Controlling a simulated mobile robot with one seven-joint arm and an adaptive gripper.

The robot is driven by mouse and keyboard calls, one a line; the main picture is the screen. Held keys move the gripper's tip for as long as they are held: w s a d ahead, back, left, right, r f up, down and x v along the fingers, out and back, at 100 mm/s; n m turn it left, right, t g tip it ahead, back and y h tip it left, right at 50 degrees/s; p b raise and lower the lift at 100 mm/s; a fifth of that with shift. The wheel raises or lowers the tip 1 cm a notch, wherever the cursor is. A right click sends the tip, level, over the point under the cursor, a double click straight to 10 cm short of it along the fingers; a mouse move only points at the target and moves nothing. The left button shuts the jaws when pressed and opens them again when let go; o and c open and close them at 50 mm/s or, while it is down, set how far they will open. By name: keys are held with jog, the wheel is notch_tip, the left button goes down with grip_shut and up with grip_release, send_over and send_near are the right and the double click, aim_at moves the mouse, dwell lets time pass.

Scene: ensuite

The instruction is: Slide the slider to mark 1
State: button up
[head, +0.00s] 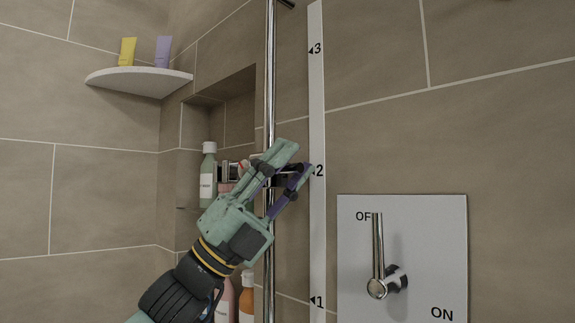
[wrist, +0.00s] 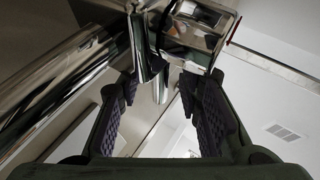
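The chrome slider (head: 231,170) sits on the vertical chrome rail (head: 270,70), at about the height of mark 2 (head: 319,171). My gripper partly hides it in the head view. Mark 1 (head: 318,301) is lower on the white scale strip (head: 317,120). My gripper (head: 297,159) reaches up from below, in front of the rail, with its fingers apart. In the wrist view my gripper (wrist: 158,88) is open, and the slider's chrome block (wrist: 195,30) lies just beyond the fingertips. I cannot tell whether a finger touches it.
A white shower panel (head: 435,235) with a chrome lever (head: 378,250) is on the wall to the right. A niche behind my arm holds several bottles, one of them green (head: 208,172). A corner shelf (head: 138,80) with two tubes is at upper left.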

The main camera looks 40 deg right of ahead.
jog(key=shift+c, duration=0.4)
grip_shut()
jog(key=shift+f, duration=0.1)
dwell(0.3)
